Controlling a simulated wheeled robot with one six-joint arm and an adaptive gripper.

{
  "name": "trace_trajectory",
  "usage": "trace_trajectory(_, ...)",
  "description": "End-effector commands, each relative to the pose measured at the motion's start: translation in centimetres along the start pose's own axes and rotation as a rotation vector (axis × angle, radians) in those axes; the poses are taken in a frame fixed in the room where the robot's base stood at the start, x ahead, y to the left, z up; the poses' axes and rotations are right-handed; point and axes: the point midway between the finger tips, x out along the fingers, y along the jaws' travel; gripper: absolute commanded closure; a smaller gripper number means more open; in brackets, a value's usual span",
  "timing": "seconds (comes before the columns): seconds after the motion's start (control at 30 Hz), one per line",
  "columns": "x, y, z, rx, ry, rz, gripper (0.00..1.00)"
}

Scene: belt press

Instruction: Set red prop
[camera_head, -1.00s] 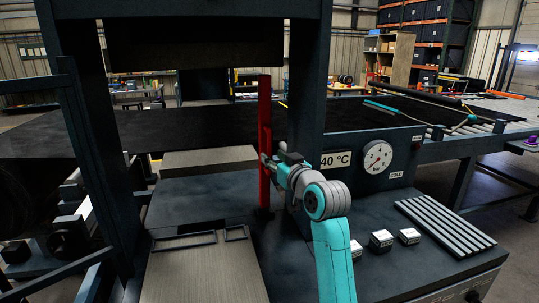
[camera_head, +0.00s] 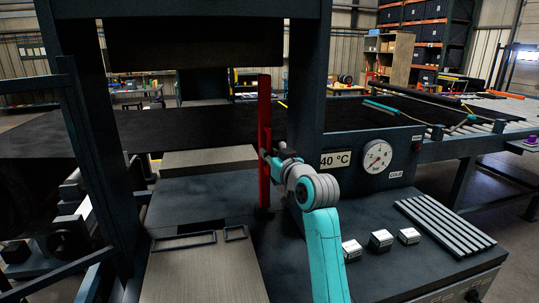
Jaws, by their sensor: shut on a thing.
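The red prop (camera_head: 264,110) is a tall, narrow upright bar in the press opening, just left of the right-hand press post (camera_head: 305,85). Its foot is near a small dark block (camera_head: 263,213) on the dark lower bed (camera_head: 190,195); I cannot tell whether it touches. The gripping fingers are small and partly hidden.
A gauge (camera_head: 376,156) and a "40 °C" sign (camera_head: 337,159) are on the panel right of my arm. Several small metal blocks (camera_head: 381,239) and a slatted rack (camera_head: 445,227) lie on the right-hand top. A grey plate (camera_head: 208,270) is in front.

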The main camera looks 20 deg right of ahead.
Motion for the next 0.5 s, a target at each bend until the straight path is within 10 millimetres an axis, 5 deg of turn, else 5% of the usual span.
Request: trace_trajectory(0.5,4.6,0.9,-1.1,0.039,-0.194,-0.001,1.0)
